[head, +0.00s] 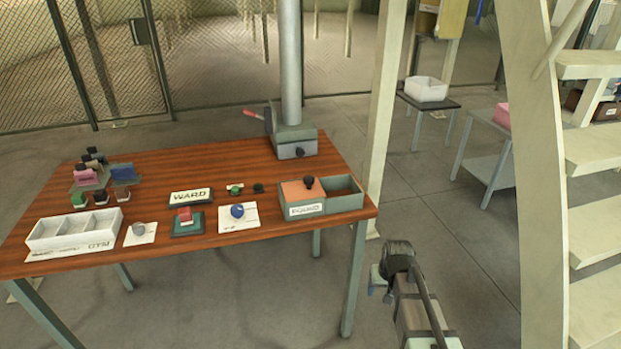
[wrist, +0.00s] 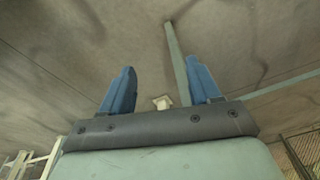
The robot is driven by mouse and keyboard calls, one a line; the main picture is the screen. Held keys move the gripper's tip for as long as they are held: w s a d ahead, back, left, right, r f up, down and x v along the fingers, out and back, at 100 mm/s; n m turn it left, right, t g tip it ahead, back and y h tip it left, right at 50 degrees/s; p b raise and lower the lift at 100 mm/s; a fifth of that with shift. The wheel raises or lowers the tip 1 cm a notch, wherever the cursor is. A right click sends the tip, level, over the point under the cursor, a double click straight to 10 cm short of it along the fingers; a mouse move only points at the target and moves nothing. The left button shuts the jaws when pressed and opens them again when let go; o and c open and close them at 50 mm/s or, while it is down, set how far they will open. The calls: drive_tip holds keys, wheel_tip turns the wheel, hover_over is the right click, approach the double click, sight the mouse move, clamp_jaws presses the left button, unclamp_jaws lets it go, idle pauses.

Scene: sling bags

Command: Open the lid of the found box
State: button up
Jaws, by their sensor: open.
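A grey-green box (head: 343,204) with a white label stands at the right end of the wooden table; the label's lettering is too small to read surely. An orange-brown lid (head: 293,194) with a black knob (head: 309,183) covers its left part. Its right part is uncovered and looks empty. My gripper (head: 376,281) is off the table's front right corner, apart from the box and lower in the picture. In the wrist view my gripper (wrist: 162,80) has its two blue fingers spread, with nothing between them. The box does not show in the wrist view.
The wooden table (head: 150,247) also holds a white divided tray (head: 75,234), a WARD sign (head: 190,196), small bags, and cards with small items. A grey press-like column with a red handle (head: 294,139) stands behind the box. A pale post (head: 384,110) rises just right of the table.

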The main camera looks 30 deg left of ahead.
drive_tip(key=w+a+r+n+t+y, duration=0.1)
drive_tip(key=w+a+r, duration=0.2)
drive_tip(key=a+r, duration=0.5)
drive_tip(key=w+a+r+n+y, duration=0.1)
drive_tip(key=w+a+r, duration=0.2)
drive_tip(key=a+r, duration=0.55)
drive_tip(key=n+y, duration=0.2)
drive_tip(key=n, duration=0.1)
approach(309, 178)
drive_tip(key=w+d+r, duration=0.3)
drive_tip(key=d, duration=0.1)
wheel_tip(309, 178, up, 3)
drive_tip(key=w+a+n, duration=0.2)
drive_tip(key=a, duration=0.1)
drive_tip(key=s+a+f+n, duration=0.1)
drive_tip(key=f+n, duration=0.1)
drive_tip(key=f, duration=0.2)
drive_tip(key=s+a+f+n+g, duration=0.1)
drive_tip(key=a+f, duration=0.1)
drive_tip(key=f, duration=0.3)
drive_tip(key=s+a+f+n+g, duration=0.1)
drive_tip(key=a+f+n, duration=0.1)
drive_tip(key=f, duration=0.2)
drive_tip(key=shift+f+n+h, duration=0.3)
drive_tip(key=shift+h, duration=0.1)
drive_tip(key=shift+c, duration=0.3)
clamp_jaws()
